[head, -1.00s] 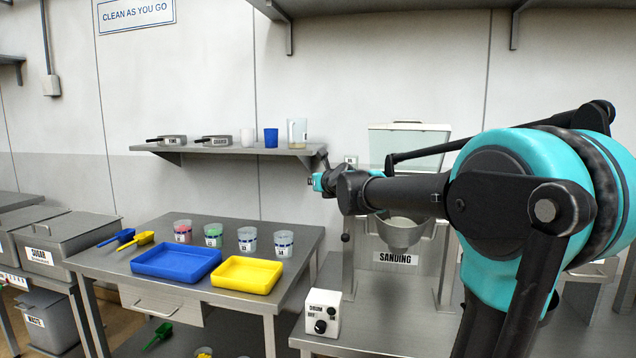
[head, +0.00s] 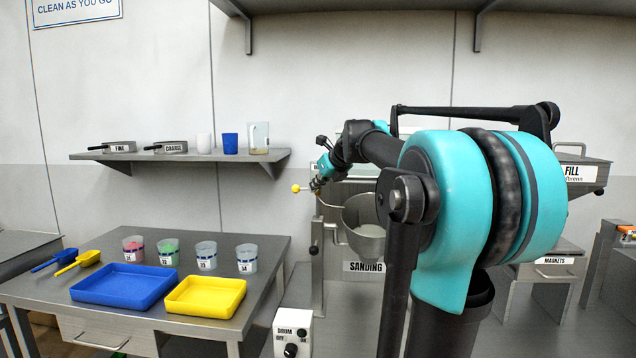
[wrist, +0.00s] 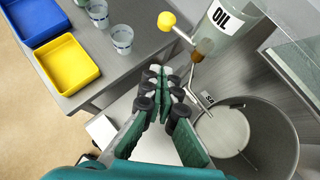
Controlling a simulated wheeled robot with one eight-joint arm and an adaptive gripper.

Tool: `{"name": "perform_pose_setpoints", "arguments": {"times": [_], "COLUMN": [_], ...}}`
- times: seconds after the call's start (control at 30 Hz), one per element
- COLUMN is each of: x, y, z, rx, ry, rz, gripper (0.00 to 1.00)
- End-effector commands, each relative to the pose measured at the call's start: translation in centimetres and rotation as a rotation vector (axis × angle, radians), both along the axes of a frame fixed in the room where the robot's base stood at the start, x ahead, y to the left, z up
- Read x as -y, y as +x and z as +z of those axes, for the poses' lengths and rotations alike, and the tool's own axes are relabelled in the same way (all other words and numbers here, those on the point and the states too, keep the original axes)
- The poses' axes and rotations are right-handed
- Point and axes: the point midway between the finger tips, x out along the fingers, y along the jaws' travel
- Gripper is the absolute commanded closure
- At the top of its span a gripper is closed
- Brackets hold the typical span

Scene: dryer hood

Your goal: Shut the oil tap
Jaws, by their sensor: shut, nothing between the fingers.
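The oil tap has a yellow ball on its lever (wrist: 167,19), in the wrist view at top centre; the ball also shows in the head view (head: 295,188), left of my arm. The lever sticks out sideways from the tap body (wrist: 203,47), under a clear tank labelled OIL (wrist: 222,18). A thin spout bends down from the tap to the drum rim. My gripper (wrist: 166,72) is shut and empty, below and apart from the yellow ball in the wrist picture. In the head view, my arm hides most of the tank.
The metal drum (wrist: 245,140) stands right of my gripper, above the SANDING label (head: 364,267). A side table holds a blue tray (head: 125,286), a yellow tray (head: 205,296) and several cups. A wall shelf (head: 180,156) is above it. A drum switch box (head: 292,333) stands in front.

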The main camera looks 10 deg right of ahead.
Motion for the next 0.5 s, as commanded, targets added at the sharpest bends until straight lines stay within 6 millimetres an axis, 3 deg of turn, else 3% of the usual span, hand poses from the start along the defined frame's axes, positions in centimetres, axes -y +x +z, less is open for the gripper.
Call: {"name": "perform_pose_setpoints", "arguments": {"times": [0.27,0.5], "x": [-1.7,-2.8], "y": [4.0,6.7], "z": [-3.5,-2.6], "rx": [0.000,0.002], "ry": [0.000,-0.001], "rz": [0.003,0.001], "gripper": [1.00,1.00]}}
